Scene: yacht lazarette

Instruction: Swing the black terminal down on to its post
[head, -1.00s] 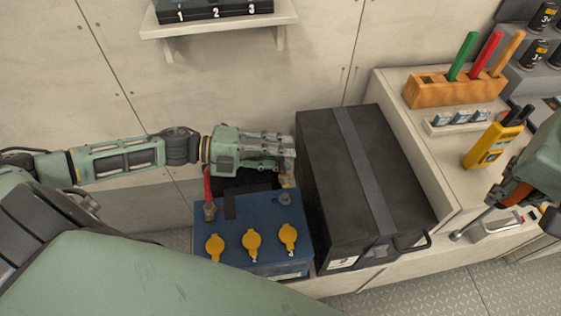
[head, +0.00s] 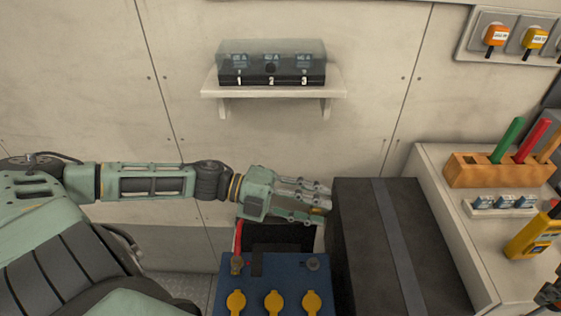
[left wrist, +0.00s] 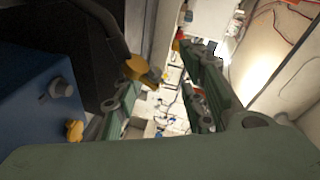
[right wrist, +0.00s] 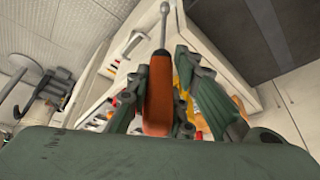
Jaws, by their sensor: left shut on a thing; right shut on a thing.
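The blue battery (head: 290,274) stands at the lower middle of the head view. Its bare grey post (head: 312,262) is at the right rear corner and also shows in the left wrist view (left wrist: 61,88). My left gripper (head: 322,200) is above and behind that post, shut. The left wrist view shows the black cable (left wrist: 103,20) ending in a brass-coloured terminal (left wrist: 142,70) by the fingers, apart from the post. The fingers' contact on it is partly hidden. My right gripper (right wrist: 158,105) is shut on an orange-handled tool (right wrist: 157,85) with a metal shaft.
A red cable (head: 238,237) sits on the battery's left post. A large black box (head: 362,235) stands close on the right. A shelf (head: 275,93) with a numbered case is above. The counter (head: 430,165) at right holds a tool block and a yellow handheld.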

